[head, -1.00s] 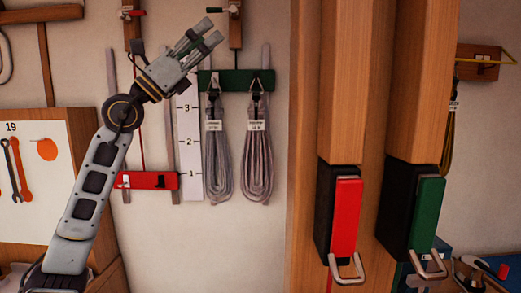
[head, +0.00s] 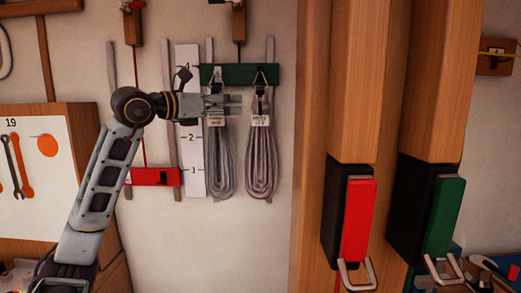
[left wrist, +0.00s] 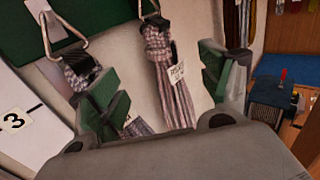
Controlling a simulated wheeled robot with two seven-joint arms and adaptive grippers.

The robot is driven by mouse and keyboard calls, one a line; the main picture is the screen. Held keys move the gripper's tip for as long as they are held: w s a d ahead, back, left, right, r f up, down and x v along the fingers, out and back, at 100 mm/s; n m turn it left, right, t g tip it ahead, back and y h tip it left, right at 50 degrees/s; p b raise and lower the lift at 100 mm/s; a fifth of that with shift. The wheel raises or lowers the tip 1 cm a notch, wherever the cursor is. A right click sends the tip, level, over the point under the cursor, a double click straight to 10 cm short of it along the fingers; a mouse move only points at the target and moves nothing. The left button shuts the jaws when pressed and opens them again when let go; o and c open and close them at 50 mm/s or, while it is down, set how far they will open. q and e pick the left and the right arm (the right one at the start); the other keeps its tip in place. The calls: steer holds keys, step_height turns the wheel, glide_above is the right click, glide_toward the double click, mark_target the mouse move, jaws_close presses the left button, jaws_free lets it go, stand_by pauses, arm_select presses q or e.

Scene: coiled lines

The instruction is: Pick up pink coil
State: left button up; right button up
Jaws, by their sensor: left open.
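The pinkish-grey coil (head: 261,160) hangs by a metal hook from a green rail (head: 262,74) on the wall, with a pale tag near its top. A greyer coil (head: 221,165) hangs beside it on the left. My left gripper (head: 240,103) is open and points right, in front of the greyer coil's top, with its tips just left of the pinkish coil. In the left wrist view, a tagged coil (left wrist: 170,80) shows between the spread fingers of my left gripper (left wrist: 160,88); the other coil (left wrist: 82,70) is partly hidden behind the left finger. My right gripper is not in view.
A white numbered strip (head: 190,150) and a red rail (head: 155,177) are left of the coils. A wooden post (head: 365,70) with a red clamp block (head: 357,220) stands to the right. A tool board (head: 40,190) is at far left. Bare wall lies below the coils.

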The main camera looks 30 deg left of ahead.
mark_target(253, 104)
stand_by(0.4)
arm_select(q)
steer(key=p+x, duration=0.3)
steer(key=x, duration=0.4)
steer(key=shift+w+d+r, duration=0.1)
steer(key=shift+w, duration=0.1)
steer(key=shift+w+d+p, duration=0.15)
steer(key=shift+w+p, duration=0.15)
steer(key=shift+w, duration=0.25)
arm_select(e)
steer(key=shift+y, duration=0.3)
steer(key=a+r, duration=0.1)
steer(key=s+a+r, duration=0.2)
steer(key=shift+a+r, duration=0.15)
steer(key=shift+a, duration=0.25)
arm_select(q)
steer(key=shift+w, duration=0.1)
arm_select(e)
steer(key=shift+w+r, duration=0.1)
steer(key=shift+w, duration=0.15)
